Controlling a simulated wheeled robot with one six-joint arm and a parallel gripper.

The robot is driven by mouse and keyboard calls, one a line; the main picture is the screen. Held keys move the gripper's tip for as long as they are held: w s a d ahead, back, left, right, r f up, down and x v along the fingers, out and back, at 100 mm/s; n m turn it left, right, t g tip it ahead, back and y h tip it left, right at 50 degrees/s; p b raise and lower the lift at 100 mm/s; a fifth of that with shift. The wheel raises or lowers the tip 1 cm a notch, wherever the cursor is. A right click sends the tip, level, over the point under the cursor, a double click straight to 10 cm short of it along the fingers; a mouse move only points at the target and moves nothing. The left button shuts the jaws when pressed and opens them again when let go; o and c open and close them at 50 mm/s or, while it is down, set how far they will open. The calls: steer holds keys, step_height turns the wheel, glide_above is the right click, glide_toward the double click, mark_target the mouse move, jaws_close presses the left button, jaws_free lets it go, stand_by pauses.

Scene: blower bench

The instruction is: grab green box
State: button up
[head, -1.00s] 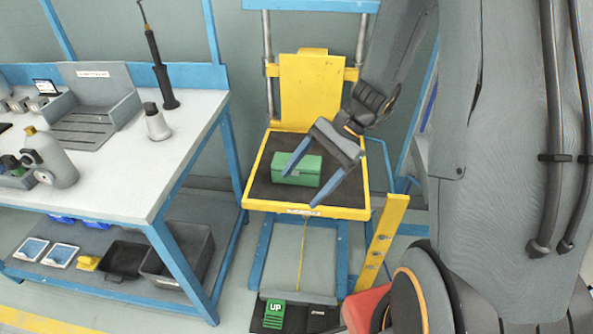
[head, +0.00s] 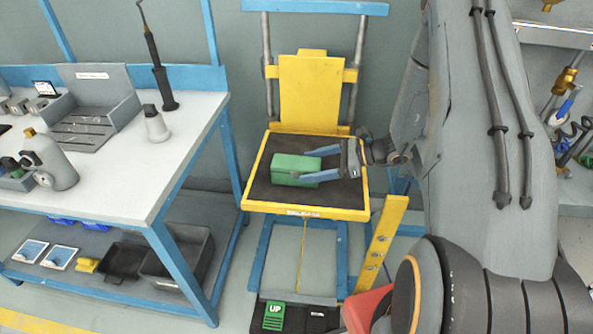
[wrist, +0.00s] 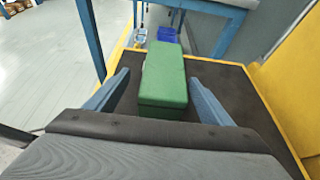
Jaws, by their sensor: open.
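The green box (head: 297,169) sits on the dark top of the yellow lift platform (head: 262,192). In the wrist view the green box (wrist: 164,80) lies lengthwise ahead of me, its near end between my two blue fingers. My gripper (head: 305,163) is open and comes in from the right, low over the platform. In the wrist view my gripper (wrist: 160,92) has one finger on each side of the box, with a visible gap on the left and a smaller one on the right. Nothing is held.
A white-topped workbench (head: 190,130) with blue legs stands to the left, bearing a grey bottle (head: 55,165) and a grey tray (head: 85,127). The platform's yellow back plate (head: 312,90) rises behind the box. A yellow post (head: 382,240) stands at the front right.

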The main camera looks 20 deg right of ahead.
mark_target(296, 166)
steer(key=x, duration=0.2)
steer(key=p+x, duration=0.1)
steer(key=x, duration=0.2)
steer(key=shift+w+a+r, duration=0.1)
steer(key=shift+w+r, duration=0.05)
steer(key=shift+w, duration=0.2)
steer(key=c, duration=1.7)
